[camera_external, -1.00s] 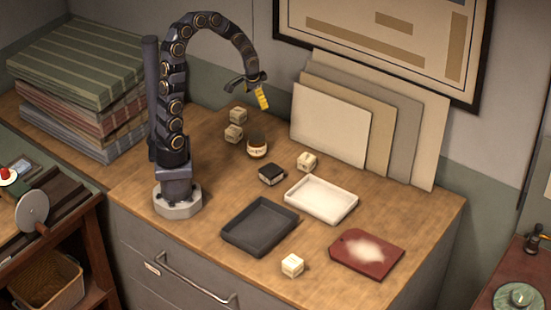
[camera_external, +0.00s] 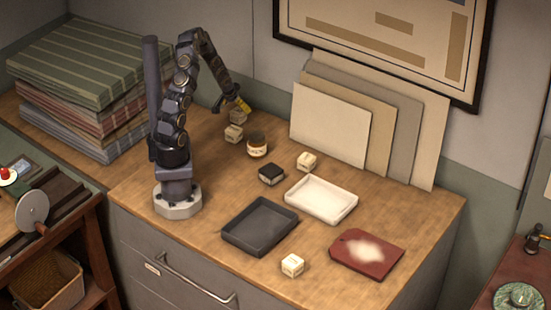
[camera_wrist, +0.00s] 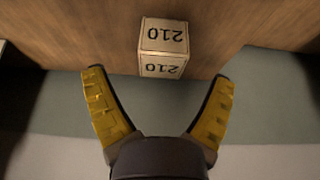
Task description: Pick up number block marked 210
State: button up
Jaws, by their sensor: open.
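The cream block marked 210 (camera_wrist: 163,40) shows in the wrist view, its number upside down on two faces. It lies ahead of and between the spread fingertips of my gripper (camera_wrist: 159,76), with gaps on both sides. My gripper is open and empty, with yellow ridged finger pads. In the external view my gripper (camera_external: 233,105) hangs right at the rear cream block (camera_external: 237,117), near the wall. It partly hides that block, whose number I cannot read there.
Boards (camera_external: 330,125) lean on the wall.

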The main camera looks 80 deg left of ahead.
aim_at(239, 113)
jog(key=shift+x, duration=2.3)
jog(key=shift+s, duration=0.15)
jog(key=c, duration=1.2)
